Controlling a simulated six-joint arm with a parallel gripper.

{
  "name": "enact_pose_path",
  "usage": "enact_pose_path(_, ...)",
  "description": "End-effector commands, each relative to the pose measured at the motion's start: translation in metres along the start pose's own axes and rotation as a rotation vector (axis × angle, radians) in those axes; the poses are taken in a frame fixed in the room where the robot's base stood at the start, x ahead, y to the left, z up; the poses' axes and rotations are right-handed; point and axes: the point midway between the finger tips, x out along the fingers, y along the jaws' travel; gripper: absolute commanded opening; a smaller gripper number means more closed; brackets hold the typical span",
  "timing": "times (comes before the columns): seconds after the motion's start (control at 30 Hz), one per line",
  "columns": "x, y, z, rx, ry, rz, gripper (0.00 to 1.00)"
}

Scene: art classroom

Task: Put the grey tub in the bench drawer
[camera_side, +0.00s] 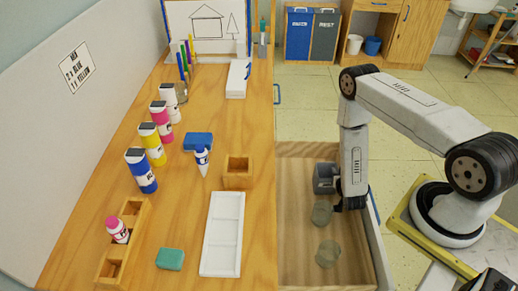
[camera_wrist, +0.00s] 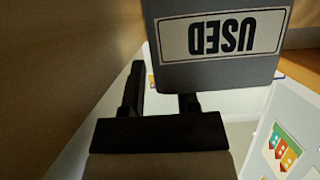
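The grey tub (camera_side: 325,178) stands in the open bench drawer (camera_side: 300,262), near its right side. In the wrist view the tub (camera_wrist: 215,72) shows a white label reading USED, upside down. My gripper (camera_side: 345,203) is low in the drawer, at the tub's near right. In the wrist view its fingers (camera_wrist: 160,97) are apart. One finger is beside the tub's left edge; the other passes partly out of sight behind the labelled wall. I cannot tell whether either finger touches the tub.
The left part of the drawer floor is clear. The bench (camera_side: 190,225) carries paint bottles, a white tray (camera_side: 222,233) and a small wooden box (camera_side: 238,172).

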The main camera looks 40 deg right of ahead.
Motion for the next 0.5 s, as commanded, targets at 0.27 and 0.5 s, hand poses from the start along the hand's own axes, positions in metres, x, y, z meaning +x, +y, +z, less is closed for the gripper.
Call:
enact_pose_path(0.27,-0.018,-0.001,-0.001,-0.002,-0.002,-0.002,0.4)
enact_pose_path(0.5,-0.053,-0.001,-0.001,-0.003,-0.002,-0.003,0.4)
